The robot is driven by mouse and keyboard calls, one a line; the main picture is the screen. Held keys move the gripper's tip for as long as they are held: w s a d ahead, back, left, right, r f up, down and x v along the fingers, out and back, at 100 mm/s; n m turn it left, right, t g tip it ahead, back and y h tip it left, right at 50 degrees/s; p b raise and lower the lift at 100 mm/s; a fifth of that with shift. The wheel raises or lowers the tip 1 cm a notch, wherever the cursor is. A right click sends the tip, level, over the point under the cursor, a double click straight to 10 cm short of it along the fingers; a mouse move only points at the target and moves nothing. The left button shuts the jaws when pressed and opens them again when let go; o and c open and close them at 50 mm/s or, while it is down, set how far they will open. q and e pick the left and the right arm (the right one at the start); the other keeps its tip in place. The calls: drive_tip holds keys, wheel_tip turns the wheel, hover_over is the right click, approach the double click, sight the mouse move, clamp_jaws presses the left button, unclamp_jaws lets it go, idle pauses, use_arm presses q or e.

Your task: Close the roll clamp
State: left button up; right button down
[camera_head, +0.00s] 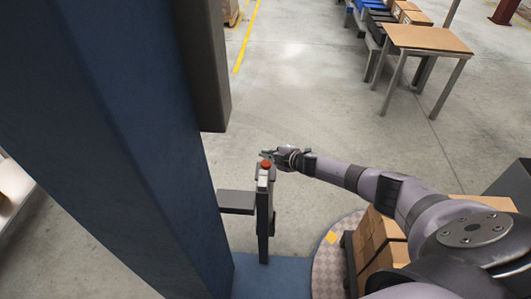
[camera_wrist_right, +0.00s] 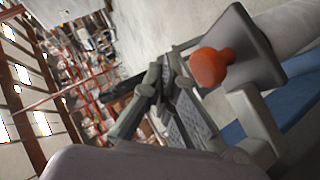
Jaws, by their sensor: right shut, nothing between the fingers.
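A red knob (camera_head: 266,164) sits on top of a slim grey upright post (camera_head: 263,215) next to a big blue column. I take this post and knob to be the roll clamp, but I cannot tell its state. In the right wrist view the round red knob (camera_wrist_right: 212,66) shows on a grey plate (camera_wrist_right: 255,45). My right gripper (camera_head: 272,155) is shut and empty, its fingertips close beside the knob in the head view. The fingers (camera_wrist_right: 163,72) also show in the wrist view, left of the knob; contact cannot be told. My left gripper is out of view.
The blue column (camera_head: 120,130) fills the left, with a dark grey block (camera_head: 203,65) on its side. A grey shelf (camera_head: 236,201) juts beside the post. Cardboard boxes (camera_head: 372,238) stand on a round patterned plate (camera_head: 327,262). A table (camera_head: 427,39) stands far off; floor between is clear.

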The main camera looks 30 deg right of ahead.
wheel_tip(320, 180, up, 4)
drive_tip(key=p, duration=0.2)
drive_tip(key=shift+f+p, duration=0.1)
drive_tip(key=shift+p, duration=0.3)
drive_tip(key=s+d+r, duration=0.3)
drive_tip(key=d+r, duration=0.2)
drive_tip(key=r, duration=0.1)
drive_tip(key=shift+s+d+r, duration=0.15)
drive_tip(key=shift+s+d, duration=0.15)
drive_tip(key=shift+d, duration=0.05)
